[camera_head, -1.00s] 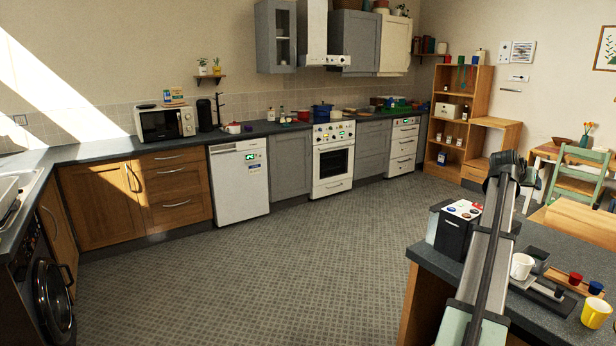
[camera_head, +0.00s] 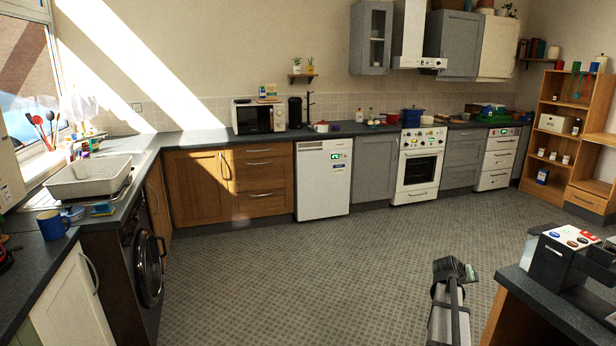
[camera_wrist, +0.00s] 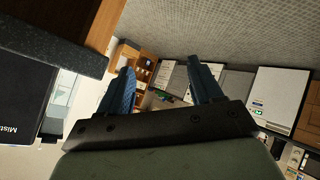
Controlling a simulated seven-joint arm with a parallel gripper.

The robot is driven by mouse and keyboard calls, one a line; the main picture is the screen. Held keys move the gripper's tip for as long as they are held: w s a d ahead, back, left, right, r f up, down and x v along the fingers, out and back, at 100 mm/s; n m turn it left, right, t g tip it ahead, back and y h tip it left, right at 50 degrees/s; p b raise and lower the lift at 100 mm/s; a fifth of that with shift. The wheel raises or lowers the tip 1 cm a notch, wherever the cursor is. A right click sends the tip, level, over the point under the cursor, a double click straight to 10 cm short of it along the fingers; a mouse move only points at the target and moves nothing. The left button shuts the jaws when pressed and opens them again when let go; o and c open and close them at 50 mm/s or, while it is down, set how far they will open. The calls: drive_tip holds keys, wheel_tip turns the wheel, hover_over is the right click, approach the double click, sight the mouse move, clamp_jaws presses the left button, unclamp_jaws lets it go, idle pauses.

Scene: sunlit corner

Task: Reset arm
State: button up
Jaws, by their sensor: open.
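My gripper (camera_wrist: 163,88) shows in the wrist view with its two blue fingers spread apart and nothing between them. In the head view my arm rises at the lower right, over the floor and just left of the near counter. The fingertips cannot be made out in the head view.
The near counter (camera_head: 560,312) with a black coffee machine (camera_head: 560,262) stands close on the right; its edge also shows in the wrist view (camera_wrist: 50,45). The tiled floor (camera_head: 320,270) is clear. A washing machine (camera_head: 147,270) and sink counter line the left.

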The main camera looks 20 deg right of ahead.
drive_tip(key=s+a+f+n+g+y, duration=0.2)
drive_tip(key=s+a+f+y, duration=0.1)
drive_tip(key=a+f, duration=1.3)
drive_tip(key=s+a+f+n+g+y, duration=0.1)
drive_tip(key=s+a+f+g+y, duration=0.2)
drive_tip(key=a+f, duration=1.35)
drive_tip(key=s+a+f+n+g+y, duration=0.1)
drive_tip(key=s+a+f, duration=0.3)
drive_tip(key=s+a, duration=0.25)
drive_tip(key=s+a+f+n+y, duration=0.1)
drive_tip(key=s+a+f+y, duration=0.1)
drive_tip(key=s+a+f, duration=0.35)
drive_tip(key=s+a+f+g, duration=0.1)
drive_tip(key=s+a+g, duration=0.1)
drive_tip(key=s+a, duration=0.4)
drive_tip(key=s+a+f+n+g, duration=0.1)
drive_tip(key=s+a, duration=0.5)
drive_tip(key=s, duration=0.7)
drive_tip(key=shift+s+a+g+y, duration=0.25)
drive_tip(key=shift+g+y, duration=0.15)
drive_tip(key=shift+g, duration=0.5)
drive_tip(key=shift+c, duration=0.3)
